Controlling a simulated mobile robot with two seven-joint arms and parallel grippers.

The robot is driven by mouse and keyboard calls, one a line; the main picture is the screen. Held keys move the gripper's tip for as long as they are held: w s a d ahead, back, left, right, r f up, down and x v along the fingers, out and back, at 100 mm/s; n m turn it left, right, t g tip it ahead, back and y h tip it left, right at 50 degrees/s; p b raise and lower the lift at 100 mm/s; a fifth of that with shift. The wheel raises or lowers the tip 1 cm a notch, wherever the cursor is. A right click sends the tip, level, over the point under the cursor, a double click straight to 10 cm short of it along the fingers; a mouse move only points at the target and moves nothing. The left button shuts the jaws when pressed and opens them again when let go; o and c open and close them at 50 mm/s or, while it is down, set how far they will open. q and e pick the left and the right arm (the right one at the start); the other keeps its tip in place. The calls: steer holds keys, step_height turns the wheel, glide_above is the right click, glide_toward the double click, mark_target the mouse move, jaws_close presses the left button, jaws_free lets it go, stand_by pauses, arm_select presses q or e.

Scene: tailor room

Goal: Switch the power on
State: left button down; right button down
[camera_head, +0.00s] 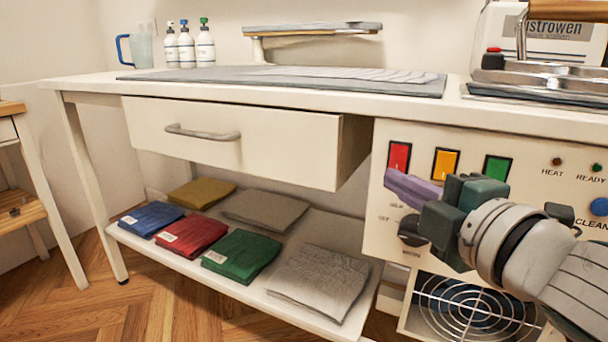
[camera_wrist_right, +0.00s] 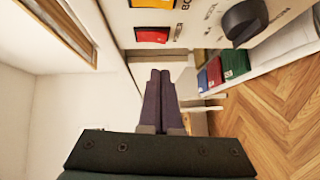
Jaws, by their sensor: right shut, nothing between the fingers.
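The cream control panel (camera_head: 378,237) is under the right end of the table. It carries a red rectangle (camera_head: 399,156), a yellow rectangle (camera_head: 445,163) and a green rectangle (camera_head: 497,169). A black rotary knob (camera_head: 412,231) sits below the red one, partly hidden by my gripper. The knob (camera_wrist_right: 245,20) and the red rectangle (camera_wrist_right: 152,35) also show in the right wrist view. My right gripper (camera_head: 390,178) is shut and empty, its purple fingers pointing left in front of the panel. In the wrist view its fingertips (camera_wrist_right: 160,73) are clear of the knob. My left gripper is not in view.
The drawer (camera_head: 230,140) left of the panel sticks out. Folded cloths, including a green one (camera_head: 240,256), lie on the lower shelf. A round fan grille (camera_head: 470,308) is below the panel. An iron station (camera_head: 555,70) stands on the table above. Floor at front left is free.

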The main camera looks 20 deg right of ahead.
mark_target(391, 167)
steer(key=shift+w+d+f+b, duration=0.15)
steer(key=shift+w+d+b, duration=0.05)
steer(key=shift+w+d, duration=0.5)
steer(key=shift+w+d+f+b, duration=0.1)
steer(key=shift+w+d+b, duration=0.1)
steer(key=shift+w+d, duration=0.45)
steer(key=shift+s+d, duration=0.1)
steer(key=shift+s, duration=0.05)
steer(key=shift+w+d+b, duration=0.2)
steer(key=shift+b, duration=0.4)
